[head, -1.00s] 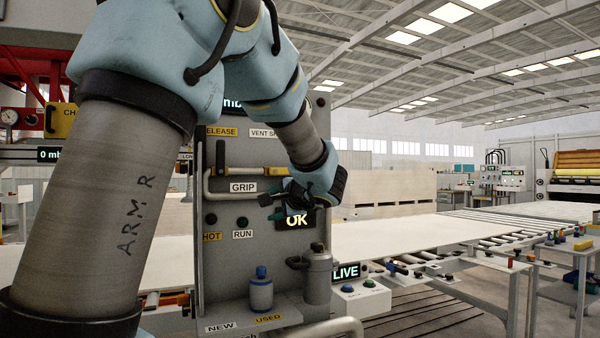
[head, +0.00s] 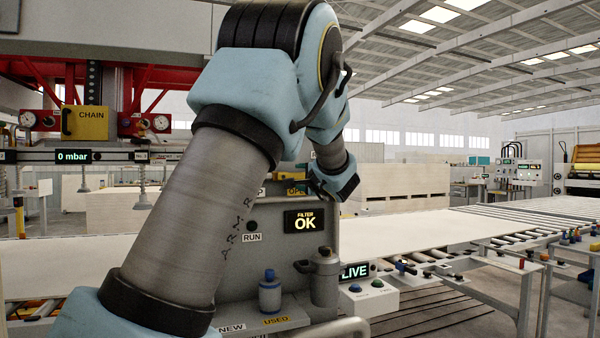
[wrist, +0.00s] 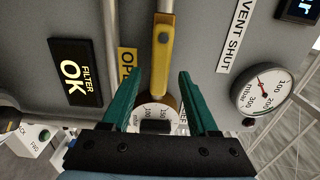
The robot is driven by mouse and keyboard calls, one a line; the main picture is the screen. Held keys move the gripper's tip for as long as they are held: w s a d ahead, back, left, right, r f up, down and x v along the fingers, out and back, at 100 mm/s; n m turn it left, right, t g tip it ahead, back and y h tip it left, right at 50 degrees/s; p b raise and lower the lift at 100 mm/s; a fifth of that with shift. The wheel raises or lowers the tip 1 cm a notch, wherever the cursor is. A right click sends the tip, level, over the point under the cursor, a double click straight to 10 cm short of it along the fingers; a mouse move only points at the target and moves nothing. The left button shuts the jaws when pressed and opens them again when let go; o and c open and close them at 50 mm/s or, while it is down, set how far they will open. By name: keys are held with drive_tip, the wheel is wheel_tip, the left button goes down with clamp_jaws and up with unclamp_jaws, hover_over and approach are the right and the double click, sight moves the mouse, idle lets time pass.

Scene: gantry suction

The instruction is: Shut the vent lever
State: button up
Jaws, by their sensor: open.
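In the wrist view the vent lever (wrist: 161,48) is a yellow bar on the grey panel, running up and down the picture. A yellow OPEN label (wrist: 127,63) is to its left and a white VENT SHUT label (wrist: 236,35) to its right. My gripper (wrist: 160,72) has two green fingers, spread apart, with the lever showing between them; I cannot tell whether either touches it. My gripper's dark body partly covers the dial (wrist: 157,108) by the lever's lower end.
The FILTER OK display (head: 305,220) sits on the panel, above a shelf with a blue-capped bottle (head: 270,292) and a grey canister (head: 325,278). A round gauge (wrist: 263,91) is right of the lever. A roller conveyor (head: 430,240) runs to the right.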

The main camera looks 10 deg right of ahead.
drive_tip(key=shift+w+a, duration=0.1)
drive_tip(key=shift+w, duration=0.25)
drive_tip(key=shift+c, duration=0.3)
clamp_jaws()
idle(1.0)
